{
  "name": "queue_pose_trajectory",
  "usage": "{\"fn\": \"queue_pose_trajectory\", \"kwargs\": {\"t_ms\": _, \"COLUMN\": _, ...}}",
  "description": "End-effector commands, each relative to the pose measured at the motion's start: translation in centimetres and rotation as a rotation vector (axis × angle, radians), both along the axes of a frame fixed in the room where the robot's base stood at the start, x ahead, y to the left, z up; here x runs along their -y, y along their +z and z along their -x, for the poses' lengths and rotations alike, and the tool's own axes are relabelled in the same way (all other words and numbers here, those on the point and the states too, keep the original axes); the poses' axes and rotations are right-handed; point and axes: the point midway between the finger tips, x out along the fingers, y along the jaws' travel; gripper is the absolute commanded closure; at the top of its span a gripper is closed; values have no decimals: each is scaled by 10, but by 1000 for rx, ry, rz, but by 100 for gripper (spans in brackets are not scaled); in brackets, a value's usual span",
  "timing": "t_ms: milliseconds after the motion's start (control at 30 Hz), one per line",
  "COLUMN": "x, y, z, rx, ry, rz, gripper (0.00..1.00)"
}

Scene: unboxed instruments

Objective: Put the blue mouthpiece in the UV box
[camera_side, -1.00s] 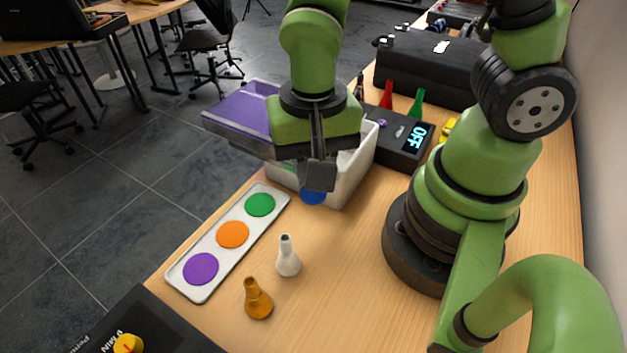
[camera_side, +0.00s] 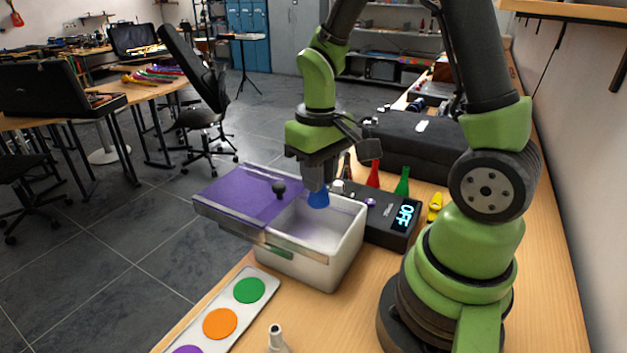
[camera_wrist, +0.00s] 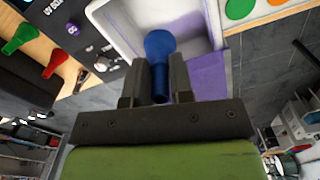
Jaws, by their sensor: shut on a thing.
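The blue mouthpiece (camera_side: 318,198) is held in my gripper (camera_side: 316,182) above the open part of the white UV box (camera_side: 345,250). In the wrist view the blue mouthpiece (camera_wrist: 160,48) sits between the two fingers of my gripper (camera_wrist: 162,78), its wide end pointing away from the palm. The jaws are shut on it. The box's purple lid (camera_side: 245,198) with a dark knob is slid to the left, leaving the right part of the box open. The white box (camera_wrist: 118,22) lies beyond the mouthpiece in the wrist view.
A dark unit (camera_side: 388,225) reading OFF stands right of the box. A tray (camera_side: 262,276) with coloured discs and a white mouthpiece (camera_side: 276,338) are in front.

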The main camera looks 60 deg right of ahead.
Motion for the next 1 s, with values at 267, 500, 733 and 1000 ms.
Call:
{"fn": "queue_pose_trajectory", "kwargs": {"t_ms": 267, "x": -1, "y": -34, "z": 1, "rx": -8, "ry": 0, "rz": -1, "gripper": 100}}
{"fn": "queue_pose_trajectory", "kwargs": {"t_ms": 500, "x": -1, "y": -67, "z": 2, "rx": -7, "ry": -1, "rz": -1, "gripper": 100}}
{"fn": "queue_pose_trajectory", "kwargs": {"t_ms": 733, "x": -1, "y": -92, "z": 1, "rx": -5, "ry": -1, "rz": -1, "gripper": 100}}
{"fn": "queue_pose_trajectory", "kwargs": {"t_ms": 1000, "x": -1, "y": -104, "z": 0, "rx": -1, "ry": -1, "rz": 0, "gripper": 100}}
